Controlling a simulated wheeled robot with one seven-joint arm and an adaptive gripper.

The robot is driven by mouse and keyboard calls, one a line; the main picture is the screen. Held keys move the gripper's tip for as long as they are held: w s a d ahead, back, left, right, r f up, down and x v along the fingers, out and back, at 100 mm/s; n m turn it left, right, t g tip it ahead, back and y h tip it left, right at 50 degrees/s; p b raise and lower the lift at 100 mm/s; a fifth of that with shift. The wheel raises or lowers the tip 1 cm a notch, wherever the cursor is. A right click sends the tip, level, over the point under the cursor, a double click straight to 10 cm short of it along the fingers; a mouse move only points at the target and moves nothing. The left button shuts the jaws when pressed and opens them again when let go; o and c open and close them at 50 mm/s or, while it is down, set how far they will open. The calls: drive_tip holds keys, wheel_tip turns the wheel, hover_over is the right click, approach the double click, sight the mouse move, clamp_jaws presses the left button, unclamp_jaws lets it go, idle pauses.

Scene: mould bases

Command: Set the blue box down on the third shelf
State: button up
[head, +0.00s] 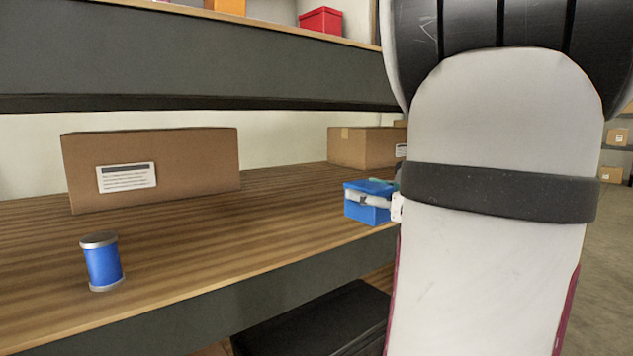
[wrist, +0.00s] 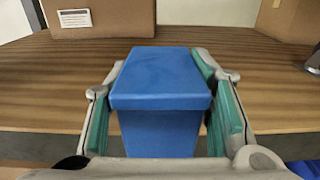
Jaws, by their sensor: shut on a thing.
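The blue box (head: 367,212) has a lid with a rim and shows at the front edge of the wooden shelf board (head: 190,290) in the head view. My gripper (head: 369,199) is shut on it, with a finger across its near side. In the wrist view the blue box (wrist: 160,85) stands upright between the two green-padded fingers of my gripper (wrist: 161,80). The shelf board lies behind and below it. I cannot tell whether its bottom touches the board. My arm hides part of the gripper in the head view.
A blue can (head: 102,262) stands near the board's front left. A large labelled carton (head: 150,168) and another carton (head: 360,147) stand farther back. The upper shelf (head: 190,60) holds a red box (head: 320,21). A black object (head: 315,325) lies below. Bare board lies between can and blue box.

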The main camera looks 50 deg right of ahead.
drive_tip(key=x, duration=0.5)
drive_tip(key=a+x, duration=0.1)
drive_tip(key=x, duration=0.3)
drive_tip(key=a+f+p+x, duration=0.1)
drive_tip(key=x, duration=0.4)
drive_tip(key=shift+w+f, duration=0.1)
drive_tip(key=shift+w, duration=0.5)
drive_tip(key=f, duration=0.1)
drive_tip(key=w+f, duration=0.1)
drive_tip(key=shift+d+f, duration=0.15)
drive_tip(key=shift+f, duration=0.65)
drive_tip(key=shift+w+f, duration=0.1)
drive_tip(key=o, duration=1.6)
drive_tip(key=shift+f, duration=0.1)
